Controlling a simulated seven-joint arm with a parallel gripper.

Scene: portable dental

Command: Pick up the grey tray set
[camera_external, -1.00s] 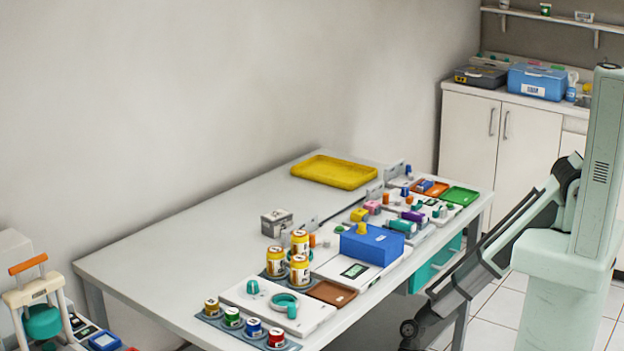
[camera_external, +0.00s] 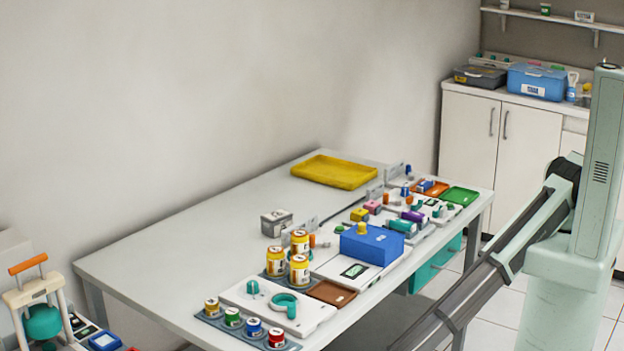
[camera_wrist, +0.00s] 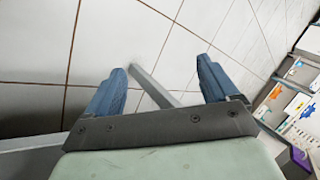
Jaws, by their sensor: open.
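Two grey trays with jars stand on the white table, and I cannot tell which one is the grey tray set. The grey tray with colored-lid jars (camera_external: 208,320) lies at the near table edge, with brown, green, blue and red jars in a row. Another grey tray with yellow-labelled jars (camera_external: 264,274) sits just behind it. My gripper (camera_wrist: 161,66) shows in the wrist view, with two blue fingers spread apart and nothing between them. It points at tiled floor, away from both trays. In the external view it is out of frame.
The white table (camera_external: 160,262) has free room at its left. A white board with teal parts (camera_external: 262,306), a blue box (camera_external: 371,244) and a brown tray (camera_external: 331,292) crowd the near side. A yellow tray (camera_external: 334,172) lies at the back.

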